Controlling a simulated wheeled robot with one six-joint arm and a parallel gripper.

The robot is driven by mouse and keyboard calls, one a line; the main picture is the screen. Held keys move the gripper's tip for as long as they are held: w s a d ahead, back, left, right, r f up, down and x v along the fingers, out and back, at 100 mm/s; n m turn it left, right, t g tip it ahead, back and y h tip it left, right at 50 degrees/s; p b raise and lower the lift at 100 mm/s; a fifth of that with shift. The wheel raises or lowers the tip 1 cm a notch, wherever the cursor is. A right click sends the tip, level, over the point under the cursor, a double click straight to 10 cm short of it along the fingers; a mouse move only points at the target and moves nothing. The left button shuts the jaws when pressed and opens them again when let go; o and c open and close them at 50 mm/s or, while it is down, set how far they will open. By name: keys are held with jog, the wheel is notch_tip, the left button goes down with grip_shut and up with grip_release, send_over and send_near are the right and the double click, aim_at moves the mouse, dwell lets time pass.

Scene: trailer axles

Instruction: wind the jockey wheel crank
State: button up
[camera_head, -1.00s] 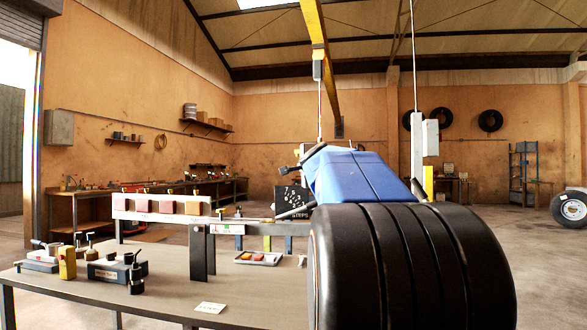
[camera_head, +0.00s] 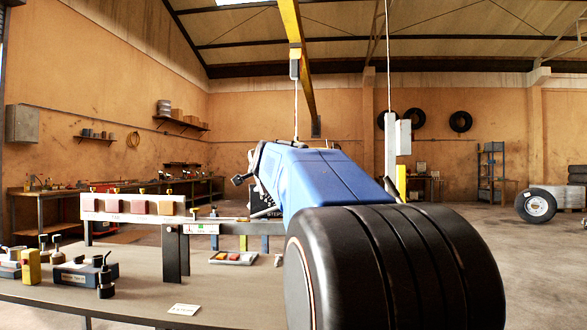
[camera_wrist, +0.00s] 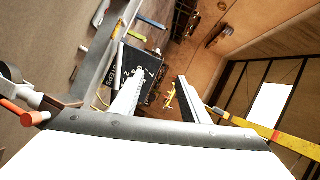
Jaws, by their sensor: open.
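In the wrist view, my gripper (camera_wrist: 161,76) has its two fingers well apart, with nothing between the tips. At the left edge of that view is a part with a dark round end, a pale shaft and an orange-red handle (camera_wrist: 35,118). It may be the crank, but I cannot tell for sure. It lies to the left of the fingers, apart from them. In the head view I cannot make out a jockey wheel or crank. My blue and black arm fills the middle front there and hides what is behind it.
A grey workbench (camera_head: 140,287) at left carries clamps, a yellow block (camera_head: 31,267) and a small tray (camera_head: 233,258). A rail with coloured blocks (camera_head: 135,207) stands above it. A black box with white lettering (camera_wrist: 128,68) shows behind the left finger.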

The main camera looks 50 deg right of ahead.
jog(key=w+d+f+n+g+h, duration=0.25)
jog(key=d+f+n+g, duration=0.2)
jog(key=f+g, duration=0.35)
notch_tip(320, 180, up, 12)
jog(key=m+g+h, duration=0.4)
jog(key=g+h, duration=0.3)
jog(key=g, duration=0.2)
jog(key=x, duration=1.7)
jog(key=shift+s+n, duration=0.3)
jog(key=shift+n, duration=0.05)
jog(key=shift+d+f, duration=0.1)
grip_shut()
